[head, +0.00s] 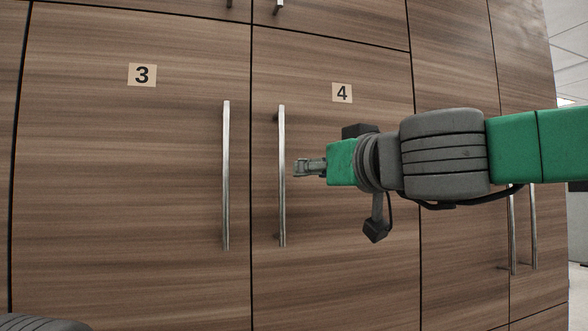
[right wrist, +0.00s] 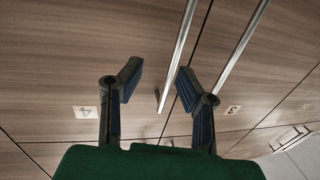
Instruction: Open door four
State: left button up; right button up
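Door four (head: 345,215) is a brown wood-grain cabinet door marked with a "4" label (head: 342,93). It looks closed. Its long vertical metal handle (head: 282,175) is near the door's left edge. My right gripper (head: 298,168) comes in from the right, its tip just right of the handle at about mid height. In the right wrist view my right gripper (right wrist: 157,85) is open, and the handle (right wrist: 178,52) shows in the gap between the fingers, nearer the right finger. Contact cannot be told. My left gripper is not in view.
Door three (head: 120,200) with its own handle (head: 226,175) is directly left, across a narrow seam. It also looks closed. More cabinet doors with handles (head: 513,230) stand to the right, partly behind my right arm. Cabinet doors continue above.

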aim_at(283, 170)
jog(key=w+a, duration=0.1)
jog(key=a, duration=0.1)
jog(key=w+a, duration=0.2)
jog(key=a, duration=0.1)
jog(key=w+a, duration=0.2)
jog(key=shift+a+p, duration=0.15)
jog(key=shift+p, duration=0.25)
jog(key=d, duration=0.2)
jog(key=shift+w+d, duration=0.1)
jog(key=shift+d, duration=0.3)
jog(key=shift+c, duration=0.8)
jog(key=shift+d, duration=0.25)
grip_shut()
jog(key=shift+a+r, duration=0.1)
jog(key=shift+a, duration=0.8)
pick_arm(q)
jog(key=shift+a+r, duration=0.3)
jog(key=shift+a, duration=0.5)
pick_arm(e)
jog(key=shift+d, duration=0.1)
